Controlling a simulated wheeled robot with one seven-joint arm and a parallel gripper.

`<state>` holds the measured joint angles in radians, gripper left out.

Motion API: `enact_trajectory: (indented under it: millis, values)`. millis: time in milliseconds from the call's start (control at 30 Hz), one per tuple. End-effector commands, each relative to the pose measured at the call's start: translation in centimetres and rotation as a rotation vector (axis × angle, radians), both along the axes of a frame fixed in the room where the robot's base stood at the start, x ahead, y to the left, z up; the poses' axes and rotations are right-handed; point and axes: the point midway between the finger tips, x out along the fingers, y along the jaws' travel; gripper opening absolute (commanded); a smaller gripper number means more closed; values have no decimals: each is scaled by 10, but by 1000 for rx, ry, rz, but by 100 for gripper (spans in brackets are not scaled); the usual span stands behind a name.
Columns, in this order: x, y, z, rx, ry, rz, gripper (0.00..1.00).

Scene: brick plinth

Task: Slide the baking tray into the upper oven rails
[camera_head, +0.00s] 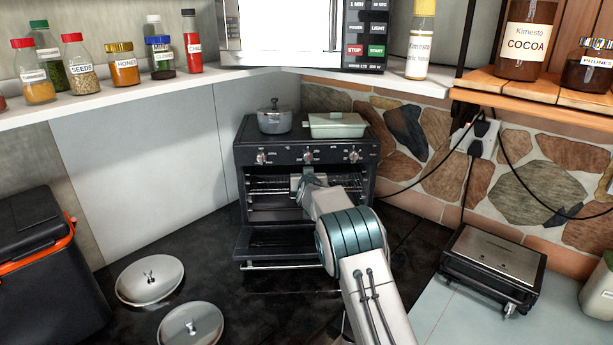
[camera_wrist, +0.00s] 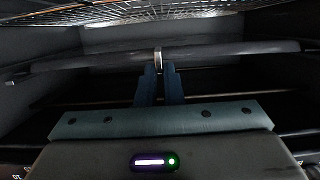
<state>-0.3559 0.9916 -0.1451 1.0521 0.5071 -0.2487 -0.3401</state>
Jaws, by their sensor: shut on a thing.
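The dark oven (camera_head: 310,153) stands in the corner with its door (camera_head: 280,246) folded down open. Wire rack bars show inside its upper part. My gripper (camera_wrist: 159,72) reaches into the oven mouth; in the head view my arm hides much of the opening. In the wrist view the two blue fingers are shut on the middle of the near edge of the dark baking tray (camera_wrist: 100,61). The tray spans nearly the full width, below a wire rack (camera_wrist: 170,12). Whether its sides sit on the rails cannot be told. In the head view the tray is hard to make out.
A grey pot (camera_head: 275,121) and a pale lidded dish (camera_head: 336,126) stand on the oven top. Two round lids (camera_head: 150,279) lie on the dark counter at front left. A black grill (camera_head: 493,268) stands at right, and a dark box (camera_head: 45,262) at left.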

Motion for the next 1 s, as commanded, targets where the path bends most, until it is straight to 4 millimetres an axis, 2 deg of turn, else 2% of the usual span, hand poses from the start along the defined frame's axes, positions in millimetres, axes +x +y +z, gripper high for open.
enact_trajectory:
  millis: [67, 100, 167, 600, 767, 1000]
  values:
    - [0, 0, 2, 1, -5, 0, 0]
    - [0, 0, 2, 1, -5, 0, 15]
    - [0, 0, 2, 1, -5, 0, 32]
    - [-6, -1, -1, 1, 1, 0, 32]
    - [-20, -2, 3, 1, 0, 0, 32]
    - [-52, -6, 10, 1, -1, 0, 32]
